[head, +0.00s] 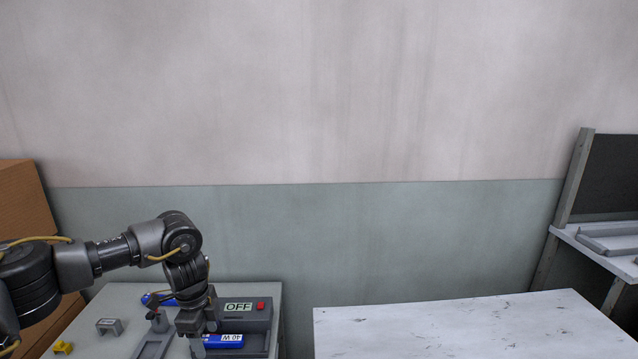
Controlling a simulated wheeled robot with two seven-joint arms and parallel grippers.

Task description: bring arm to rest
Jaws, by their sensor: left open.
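My left arm comes in from the left and bends down over a grey table (110,295). My left gripper (197,345) is at its lower end, open and pointing down, close to the lower picture edge. It is in front of a dark device (258,316) with an OFF display (238,307) and a red button (261,305). A blue part with white lettering (228,340) lies just right of the gripper. Another blue piece (158,299) shows partly behind the arm. Whether the fingers touch anything cannot be told. My right gripper is not in view.
A grey bracket-like part (152,344), a small grey block (109,326) and a yellow piece (63,347) lie on the grey table. A bare white table (460,325) stands right, past a gap. A shelf (605,245) is at far right, cardboard boxes (25,205) at far left.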

